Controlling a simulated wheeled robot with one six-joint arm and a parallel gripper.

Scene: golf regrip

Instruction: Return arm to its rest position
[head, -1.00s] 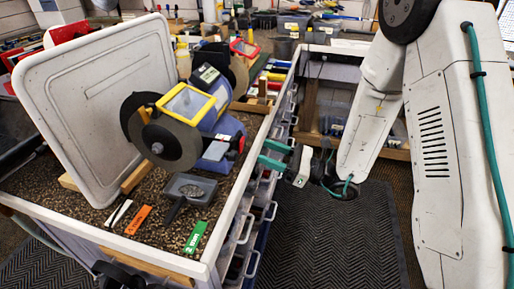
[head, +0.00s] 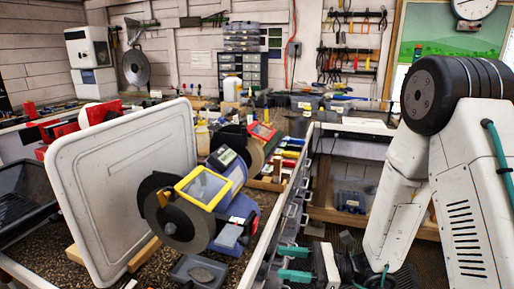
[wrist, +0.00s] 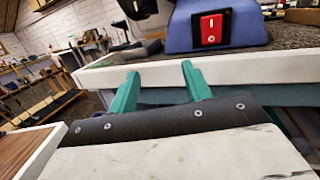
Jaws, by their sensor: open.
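My gripper (head: 293,262) shows low in the head view, just right of the workbench's drawer side. Its two green fingers are apart and nothing is between them. In the wrist view the fingers (wrist: 160,92) point at the white edge of the bench (wrist: 230,70). My arm comes down from the right of the head view, bent at the elbow.
A bench grinder (head: 205,200) with a yellow-framed shield stands on the bench, beside a leaning white board (head: 120,190). A grey tray (head: 198,270) lies in front of the grinder. A red switch (wrist: 211,28) shows on the blue base. Wooden shelving (head: 345,170) stands behind my arm.

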